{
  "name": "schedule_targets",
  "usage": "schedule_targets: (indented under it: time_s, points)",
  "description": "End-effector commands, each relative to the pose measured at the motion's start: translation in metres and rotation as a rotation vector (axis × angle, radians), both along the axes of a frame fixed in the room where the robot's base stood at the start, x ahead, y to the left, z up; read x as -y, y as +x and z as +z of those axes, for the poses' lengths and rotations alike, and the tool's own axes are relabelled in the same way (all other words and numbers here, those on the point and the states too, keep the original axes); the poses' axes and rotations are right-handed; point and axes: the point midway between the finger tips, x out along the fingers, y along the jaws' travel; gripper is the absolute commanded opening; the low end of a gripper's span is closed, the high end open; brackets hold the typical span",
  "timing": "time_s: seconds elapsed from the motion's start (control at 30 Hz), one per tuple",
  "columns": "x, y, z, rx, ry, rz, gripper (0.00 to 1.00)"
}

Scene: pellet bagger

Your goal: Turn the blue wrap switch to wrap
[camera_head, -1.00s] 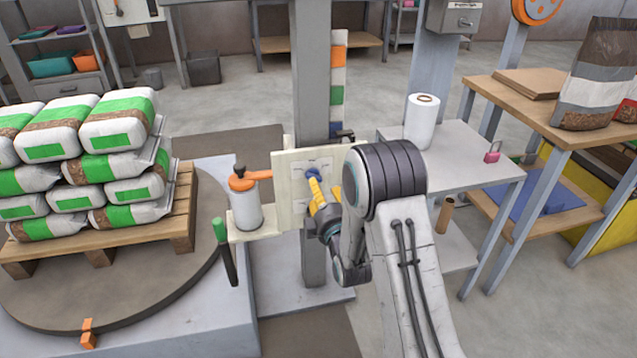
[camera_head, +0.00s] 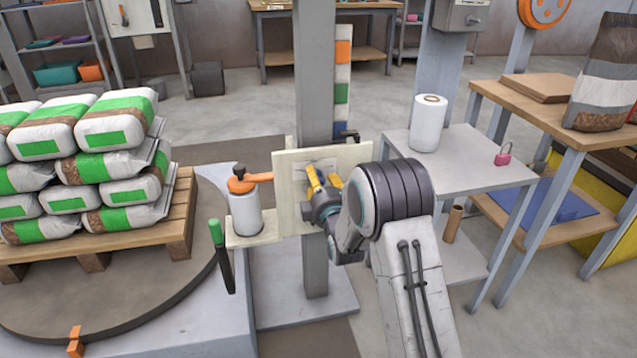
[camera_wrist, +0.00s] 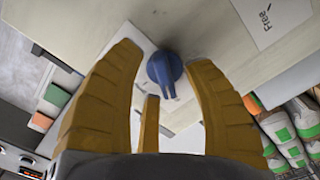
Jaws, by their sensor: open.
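The blue wrap switch (camera_wrist: 164,70) is a round knob with a raised grip on a pale panel, in the wrist view. It sits between the yellow fingers of my gripper (camera_wrist: 165,75), which are open on either side of it and appear apart from it. In the head view my gripper (camera_head: 322,182) is at the front of the cream panel (camera_head: 352,160) on the grey post, and it hides the switch there. The "wrap" marking cannot be made out.
An orange-topped bottle (camera_head: 245,205) stands on a small shelf left of the panel. A green-handled tool (camera_head: 217,235) hangs below it. Stacked bags (camera_head: 110,140) lie on a pallet at left. A side table (camera_head: 475,160) with a white roll (camera_head: 428,122) stands at right.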

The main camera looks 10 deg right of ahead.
Motion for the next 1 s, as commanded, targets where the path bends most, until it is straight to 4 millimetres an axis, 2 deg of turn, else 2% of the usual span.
schedule_targets:
  time_s: [0.4,0.43,1.0]
  points:
    - [0.0,0.0043,-0.0002,-0.001,0.0,0.0,0.46]
    - [0.0,0.0043,-0.0002,-0.001,0.0,0.0,0.49]
    - [-0.0001,0.0041,-0.0004,-0.001,0.0,0.0,0.0]
